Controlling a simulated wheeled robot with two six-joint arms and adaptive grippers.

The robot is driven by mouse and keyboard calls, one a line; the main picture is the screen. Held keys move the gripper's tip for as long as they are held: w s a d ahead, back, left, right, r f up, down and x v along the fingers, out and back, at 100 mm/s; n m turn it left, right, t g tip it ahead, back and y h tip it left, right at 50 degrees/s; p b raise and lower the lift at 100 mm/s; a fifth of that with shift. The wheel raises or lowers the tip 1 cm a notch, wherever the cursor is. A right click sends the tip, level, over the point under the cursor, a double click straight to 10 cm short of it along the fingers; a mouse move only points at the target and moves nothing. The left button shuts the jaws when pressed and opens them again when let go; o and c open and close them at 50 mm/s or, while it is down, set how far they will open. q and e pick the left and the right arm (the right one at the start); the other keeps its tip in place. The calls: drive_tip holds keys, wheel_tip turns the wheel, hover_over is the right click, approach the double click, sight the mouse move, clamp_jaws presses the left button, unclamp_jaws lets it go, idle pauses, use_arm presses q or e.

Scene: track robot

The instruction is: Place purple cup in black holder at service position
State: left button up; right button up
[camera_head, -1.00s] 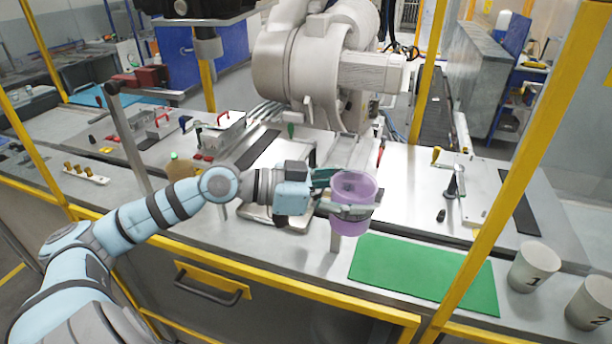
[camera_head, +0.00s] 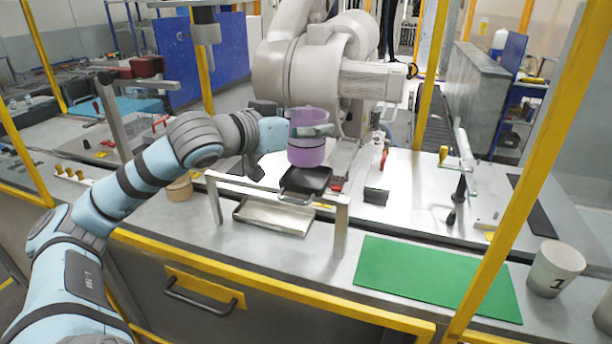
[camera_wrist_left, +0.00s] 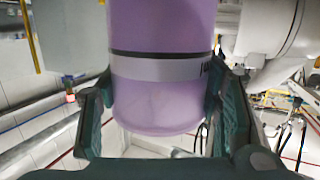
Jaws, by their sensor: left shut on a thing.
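The purple cup (camera_head: 307,152) is upright in the head view, held by my left gripper (camera_head: 312,131). The gripper's fingers are shut around the cup's sides. In the left wrist view the cup (camera_wrist_left: 160,100) fills the middle between the two dark green fingers, and its grey band shows. A black holder (camera_head: 305,181) sits on a metal stand on the counter, just below the cup in the head view. I cannot tell whether cup and holder touch or how far apart they are in depth. My right gripper is not in view.
A metal tray (camera_head: 274,216) lies under the stand. A green mat (camera_head: 435,278) lies bare at the front right, with a grey cup marked 1 (camera_head: 555,268) beside it. A large pale robot arm (camera_head: 300,60) stands behind. Yellow posts (camera_head: 500,185) frame the counter.

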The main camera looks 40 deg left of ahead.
sight(307, 148)
use_arm(q)
wheel_tip(307, 148, down, 5)
drive_tip(key=b, duration=0.3)
drive_tip(key=shift+d+f, duration=0.15)
drive_tip(key=shift+r, duration=0.25)
drive_tip(key=shift+f, duration=0.1)
drive_tip(key=o, duration=1.2)
drive_tip(key=shift+w, duration=0.1)
drive_tip(key=shift+c, duration=0.2)
